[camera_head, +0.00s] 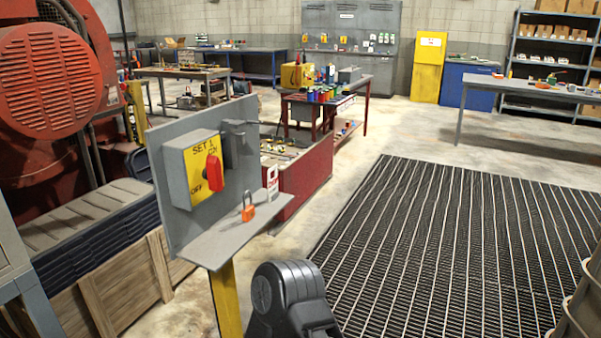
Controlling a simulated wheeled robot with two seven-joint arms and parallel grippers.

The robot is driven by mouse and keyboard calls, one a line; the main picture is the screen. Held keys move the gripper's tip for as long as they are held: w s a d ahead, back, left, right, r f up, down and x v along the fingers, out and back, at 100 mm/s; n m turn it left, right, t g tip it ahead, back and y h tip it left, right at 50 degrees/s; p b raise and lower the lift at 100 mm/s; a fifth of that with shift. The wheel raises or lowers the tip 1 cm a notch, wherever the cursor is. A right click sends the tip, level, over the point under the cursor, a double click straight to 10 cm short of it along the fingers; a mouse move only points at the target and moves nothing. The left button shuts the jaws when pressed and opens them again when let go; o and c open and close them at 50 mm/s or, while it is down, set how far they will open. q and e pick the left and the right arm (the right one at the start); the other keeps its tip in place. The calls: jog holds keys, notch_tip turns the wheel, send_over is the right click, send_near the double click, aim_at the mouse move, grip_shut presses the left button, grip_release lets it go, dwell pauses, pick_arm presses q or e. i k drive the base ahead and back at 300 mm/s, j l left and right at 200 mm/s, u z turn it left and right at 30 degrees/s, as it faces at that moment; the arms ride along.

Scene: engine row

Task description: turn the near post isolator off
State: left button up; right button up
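The near post isolator (193,172) is a grey box with a yellow face plate, fixed to a grey back panel on a yellow post (226,300). The plate reads SET 1, with ON at the upper right and OFF at the lower left. Its red handle (215,173) stands upright below the ON mark. An orange padlock (248,207) and a white-and-red tag (272,180) are on the shelf (225,240) below it. A black rounded link of my arm shows at the bottom centre, apart from the shelf. Neither gripper's fingers show.
A red cabinet (308,180) stands just behind the panel. Wooden crates (125,285) and a red machine (50,80) are at left. Dark floor grating (450,250) lies open at right. A ribbed beige container (580,305) is at the lower right edge.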

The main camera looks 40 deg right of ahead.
aim_at(212, 173)
jog(key=z, duration=0.95)
